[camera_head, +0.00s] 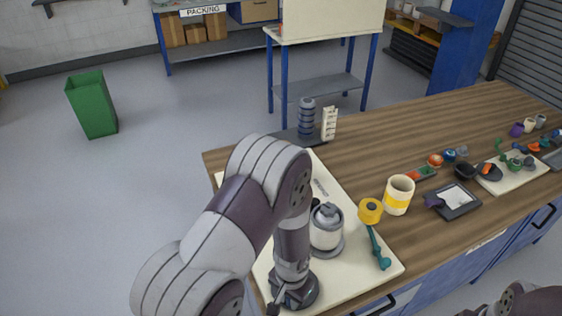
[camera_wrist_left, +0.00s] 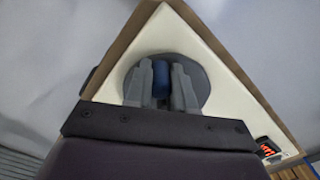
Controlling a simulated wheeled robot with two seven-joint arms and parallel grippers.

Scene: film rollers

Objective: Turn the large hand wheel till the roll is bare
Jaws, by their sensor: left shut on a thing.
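The large hand wheel is a dark grey disc (camera_wrist_left: 201,82) on the cream board in the left wrist view. A blue knob (camera_wrist_left: 163,72) stands up from it. My left gripper (camera_wrist_left: 164,78) is shut on this knob, one grey finger on each side. In the head view my left arm comes down over the near left part of the board (camera_head: 349,284), and the gripper's fingertips are hidden there. A white roll (camera_head: 326,232) with a grey cap and grey base stands upright just right of my wrist. Whether film is on it is unclear.
A dark ribbed cylinder (camera_head: 306,117) stands at the back. Small items crowd the wooden table's right end. A display with red digits (camera_wrist_left: 268,148) shows in the wrist view.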

